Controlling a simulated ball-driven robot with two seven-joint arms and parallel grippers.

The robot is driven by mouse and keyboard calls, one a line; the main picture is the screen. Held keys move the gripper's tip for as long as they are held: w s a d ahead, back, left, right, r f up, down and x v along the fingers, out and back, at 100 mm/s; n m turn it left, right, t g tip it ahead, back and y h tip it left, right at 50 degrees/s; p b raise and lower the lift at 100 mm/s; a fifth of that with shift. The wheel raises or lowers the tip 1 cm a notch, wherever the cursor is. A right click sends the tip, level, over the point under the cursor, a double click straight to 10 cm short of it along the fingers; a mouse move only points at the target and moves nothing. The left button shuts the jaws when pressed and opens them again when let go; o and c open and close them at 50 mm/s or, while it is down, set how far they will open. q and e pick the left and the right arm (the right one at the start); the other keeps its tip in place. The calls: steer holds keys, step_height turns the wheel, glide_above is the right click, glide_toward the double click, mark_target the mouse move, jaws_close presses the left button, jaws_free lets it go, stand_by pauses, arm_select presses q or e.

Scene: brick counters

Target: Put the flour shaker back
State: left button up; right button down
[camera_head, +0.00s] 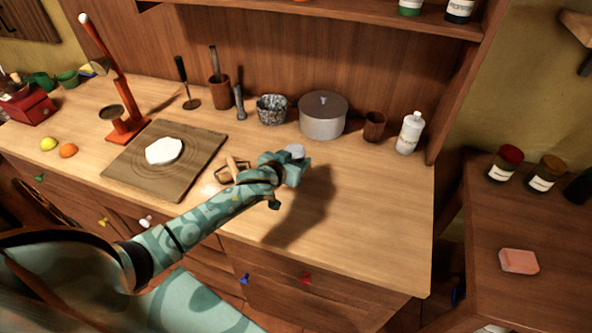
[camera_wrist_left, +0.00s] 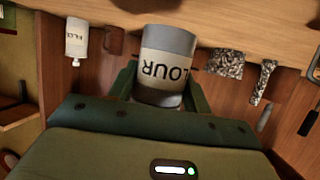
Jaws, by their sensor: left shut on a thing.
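The flour shaker is a grey cylinder with a cream label reading "LOUR", seen close up in the left wrist view (camera_wrist_left: 167,65). My left gripper (camera_wrist_left: 160,90) is shut around it, with a green finger on each side. In the head view only the shaker's grey top (camera_head: 295,151) shows above my left gripper (camera_head: 291,168), which is over the middle of the counter (camera_head: 375,205); the rest is hidden by the gripper. My right gripper does not show in either view.
Along the back of the counter stand a speckled pot (camera_head: 272,110), a grey lidded pot (camera_head: 323,116), a brown cup (camera_head: 374,126) and a white bottle (camera_head: 410,133). A wooden board (camera_head: 190,180) with white dough (camera_head: 164,151) lies left. The counter's right part is clear.

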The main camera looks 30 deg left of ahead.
arm_select(q)
steer(key=shift+w+f, duration=0.3)
steer(key=shift+f, duration=0.05)
step_height(320, 180, down, 3)
steer(key=shift+b, duration=0.8)
steer(key=shift+r, duration=0.1)
steer(key=o, duration=1)
steer(key=shift+o, duration=0.2)
